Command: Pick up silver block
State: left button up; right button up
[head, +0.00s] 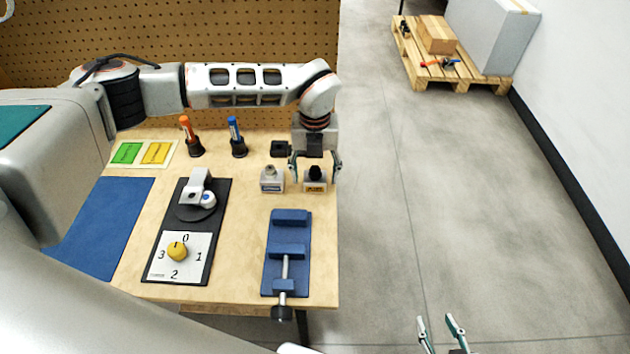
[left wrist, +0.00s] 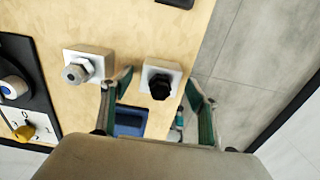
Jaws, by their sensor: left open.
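A pale block with a silver hex knob (head: 271,181) stands upright near the table's right edge. It also shows in the left wrist view (left wrist: 88,66). A similar pale block with a black knob (head: 315,186) stands just right of it, and shows in the left wrist view too (left wrist: 162,72). My left gripper (head: 315,168) is open, pointing down over the black-knobbed block, one finger on either side of it. Its left finger is in the gap between the two blocks. Contact cannot be told. My right gripper (head: 437,322) is open and empty at the bottom, over the floor.
A blue vise (head: 288,230) lies in front of the blocks. A black dial panel (head: 195,230) and a blue mat (head: 100,225) are left. Orange (head: 189,135) and blue (head: 236,138) markers stand behind, before a pegboard (head: 200,30). Open floor lies right.

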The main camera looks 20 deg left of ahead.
pick_arm(q)
jog(key=c, duration=1.4)
jog(key=shift+r, duration=0.15)
